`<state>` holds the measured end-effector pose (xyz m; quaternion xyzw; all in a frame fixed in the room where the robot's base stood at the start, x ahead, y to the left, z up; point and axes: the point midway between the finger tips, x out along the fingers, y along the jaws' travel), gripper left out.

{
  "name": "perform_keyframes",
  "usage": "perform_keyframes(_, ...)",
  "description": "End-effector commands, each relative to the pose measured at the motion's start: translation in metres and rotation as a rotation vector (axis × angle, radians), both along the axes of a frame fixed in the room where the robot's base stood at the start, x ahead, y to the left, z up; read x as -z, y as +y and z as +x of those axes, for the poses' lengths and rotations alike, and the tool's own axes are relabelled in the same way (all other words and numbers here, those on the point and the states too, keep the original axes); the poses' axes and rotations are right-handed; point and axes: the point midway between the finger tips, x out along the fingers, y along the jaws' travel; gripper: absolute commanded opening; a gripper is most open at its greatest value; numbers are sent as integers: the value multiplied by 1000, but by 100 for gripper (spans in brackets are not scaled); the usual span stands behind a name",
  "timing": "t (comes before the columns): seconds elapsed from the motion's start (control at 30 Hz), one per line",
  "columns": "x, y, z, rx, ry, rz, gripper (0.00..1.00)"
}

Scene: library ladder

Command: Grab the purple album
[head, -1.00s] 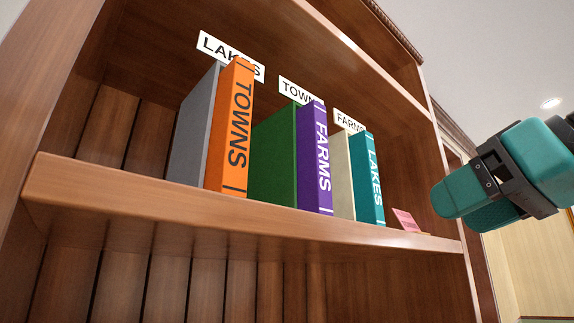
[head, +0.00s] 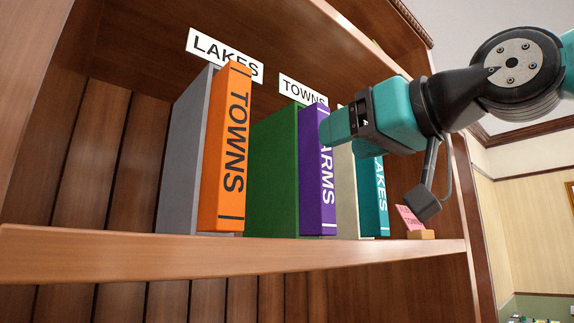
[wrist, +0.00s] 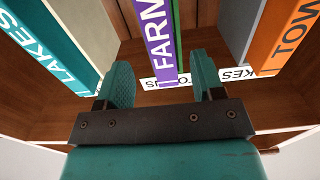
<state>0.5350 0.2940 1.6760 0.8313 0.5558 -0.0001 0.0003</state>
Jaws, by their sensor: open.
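The purple album (head: 312,170), its spine lettered FARMS, stands upright on the shelf, right of a green album (head: 274,170). It also shows in the wrist view (wrist: 157,45), top centre. My gripper (head: 336,130) is at the upper part of its spine in the head view and hides some lettering. In the wrist view my gripper (wrist: 163,82) is open and empty, one finger to each side of the purple spine. I cannot tell how far the fingertips reach past the spine. No contact is visible.
An orange TOWNS album (head: 226,150) and a grey one (head: 183,150) stand left. A cream album (head: 346,190) and a teal LAKES album (head: 373,195) stand close on the right. A pink card (head: 408,217) sits farther right. The shelf edge (head: 200,262) runs below.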

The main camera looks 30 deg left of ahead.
Motion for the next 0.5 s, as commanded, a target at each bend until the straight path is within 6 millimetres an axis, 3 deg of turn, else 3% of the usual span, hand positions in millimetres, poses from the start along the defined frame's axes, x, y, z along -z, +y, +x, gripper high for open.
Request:
perform_keyframes(0.33,-6,39,15,-2,3,-2,62)
perform_keyframes(0.5,-3,50,20,0,0,0,62)
